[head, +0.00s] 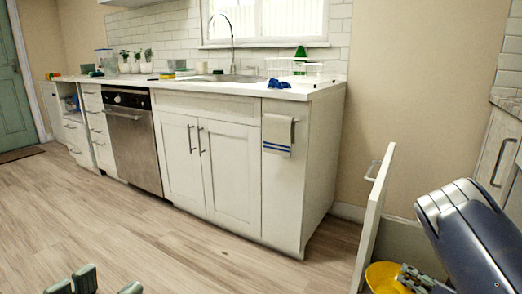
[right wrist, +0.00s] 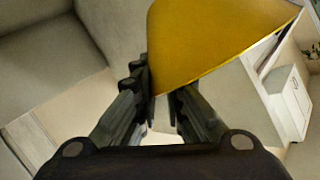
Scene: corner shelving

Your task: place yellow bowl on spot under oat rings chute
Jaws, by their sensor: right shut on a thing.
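The yellow bowl (head: 383,276) is at the bottom right of the head view, partly cut off by the frame edge. My right gripper (head: 412,278) is shut on it at its right side. In the right wrist view the bowl (right wrist: 210,45) is tilted, its wall between the fingertips of the right gripper (right wrist: 162,92). My left gripper (head: 106,284) shows only its fingertips at the bottom left; they are apart with nothing visible between them. No oat rings chute or spot under it is in view.
An upright white panel with a handle (head: 372,215) stands just left of the bowl. The sink counter (head: 225,84) runs along the back wall. The wood floor (head: 150,225) at left is clear.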

